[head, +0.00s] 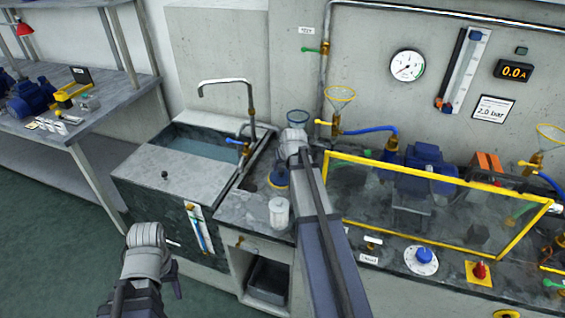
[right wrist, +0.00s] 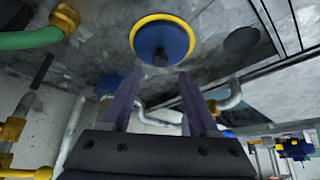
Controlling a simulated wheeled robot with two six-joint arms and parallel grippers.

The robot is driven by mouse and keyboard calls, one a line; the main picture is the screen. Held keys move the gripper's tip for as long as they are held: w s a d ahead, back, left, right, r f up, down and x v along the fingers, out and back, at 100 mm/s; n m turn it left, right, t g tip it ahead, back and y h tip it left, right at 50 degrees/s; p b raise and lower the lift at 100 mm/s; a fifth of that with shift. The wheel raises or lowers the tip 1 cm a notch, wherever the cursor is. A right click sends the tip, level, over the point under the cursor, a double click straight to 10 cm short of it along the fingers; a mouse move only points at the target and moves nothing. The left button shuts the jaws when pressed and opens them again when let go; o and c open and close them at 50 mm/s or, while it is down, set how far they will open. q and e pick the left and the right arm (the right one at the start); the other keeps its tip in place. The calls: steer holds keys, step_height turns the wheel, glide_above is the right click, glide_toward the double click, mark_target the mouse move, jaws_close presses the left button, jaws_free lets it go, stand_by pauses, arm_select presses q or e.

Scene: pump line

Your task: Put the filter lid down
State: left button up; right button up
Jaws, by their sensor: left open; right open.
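The filter lid (right wrist: 160,38) is a round blue disc with a yellow rim and a dark knob. It lies on the grey counter in the right wrist view. In the head view the blue lid (head: 277,179) shows partly behind my right arm, beside the sink. My right gripper (right wrist: 158,80) is open, with its two fingertips just short of the lid and the knob near the gap between them. Nothing is between its fingers. My left gripper (head: 147,238) is low at the left, over the floor in front of the sink cabinet, away from the lid.
A white cylinder (head: 279,213) stands on the counter near the lid. The sink (head: 195,150) with its tap is to the left. A yellow-framed clear guard (head: 440,190) covers the pump on the right. A green hose (right wrist: 28,39) shows in the right wrist view.

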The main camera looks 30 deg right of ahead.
steer(key=d+p+v, duration=0.1)
steer(key=p+v, duration=0.3)
steer(key=v, duration=0.2)
steer(key=shift+s+a+r+p, duration=0.15)
steer(key=shift+a+r+p, duration=0.15)
steer(key=shift+a, duration=0.25)
steer(key=s+a+f+n+g, duration=0.1)
steer(key=s+a, duration=0.2)
steer(key=a, duration=0.5)
steer(key=s+a+f+n+g+y, duration=0.1)
steer(key=s+a+n, duration=0.1)
steer(key=a, duration=0.5)
steer(key=s+a+n+g, duration=0.1)
steer(key=s+a, duration=0.2)
steer(key=a, duration=0.5)
steer(key=s+a+n+g, duration=0.3)
steer(key=s+a, duration=0.9)
steer(key=s, duration=0.1)
steer(key=shift+a+f+h, duration=0.25)
steer(key=shift+f+h, duration=0.15)
